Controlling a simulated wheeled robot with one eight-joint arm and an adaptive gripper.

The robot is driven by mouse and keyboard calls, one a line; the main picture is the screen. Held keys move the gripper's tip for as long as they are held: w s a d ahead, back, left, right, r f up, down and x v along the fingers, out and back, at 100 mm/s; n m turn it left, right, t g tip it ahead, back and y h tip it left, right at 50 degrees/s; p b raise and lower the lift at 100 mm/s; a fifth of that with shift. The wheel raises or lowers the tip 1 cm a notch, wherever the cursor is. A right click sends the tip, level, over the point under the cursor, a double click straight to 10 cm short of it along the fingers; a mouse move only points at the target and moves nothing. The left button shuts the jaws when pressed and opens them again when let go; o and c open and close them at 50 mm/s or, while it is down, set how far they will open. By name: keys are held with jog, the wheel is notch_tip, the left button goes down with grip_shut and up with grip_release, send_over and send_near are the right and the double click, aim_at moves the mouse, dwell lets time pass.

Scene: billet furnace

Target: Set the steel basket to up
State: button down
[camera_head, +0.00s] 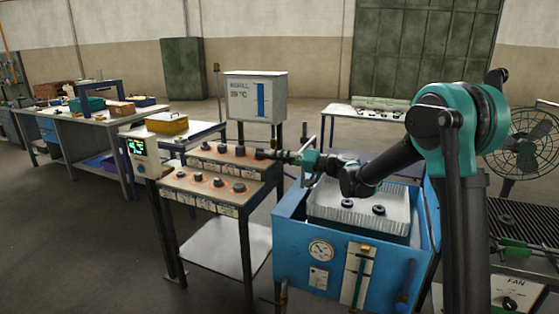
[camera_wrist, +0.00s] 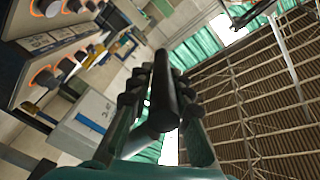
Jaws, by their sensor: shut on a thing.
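The steel basket (camera_head: 350,226) is a pale ribbed tray at the mouth of the blue tank (camera_head: 291,231), right of centre in the head view. Its front wall shows above the tank's front rim. Two dark ring-shaped pieces (camera_head: 347,203) lie in it. My gripper (camera_head: 276,155) reaches left past the tank, close to the back row of the hot-plate bench. In the wrist view its fingers (camera_wrist: 163,95) are closed around a black rod-like handle (camera_wrist: 163,112). I cannot tell how this handle joins the basket.
The stepped bench (camera_head: 212,180) with dark billets on glowing spots stands left of the tank. A screen panel (camera_head: 256,97) stands behind it. A fan (camera_head: 527,140) and a grated table are at right. Open floor lies behind.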

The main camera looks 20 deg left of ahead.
jog(key=shift+w+r, duration=0.1)
jog(key=shift+w, duration=0.25)
jog(key=c, duration=1.6)
grip_release()
jog(key=shift+o, duration=0.9)
jog(key=shift+a, duration=0.15)
jog(key=d, duration=1.2)
jog(key=shift+d, duration=0.25)
jog(key=s+d+f+m+t+h, duration=0.1)
jog(key=s+d+f+h, duration=0.5)
jog(key=d, duration=0.6)
jog(key=s+d+f+m+t+h, duration=0.1)
jog(key=s+d+f+m+h, duration=0.2)
jog(key=s+d+f+h, duration=0.3)
jog(key=s+d+f+m+t+h, duration=0.1)
jog(key=s+d+f+h, duration=0.5)
jog(key=s+d+f, duration=0.7)
jog(key=s+d, duration=0.3)
jog(key=d, duration=0.4)
jog(key=shift+s+m, duration=0.3)
jog(key=shift+m, duration=0.1)
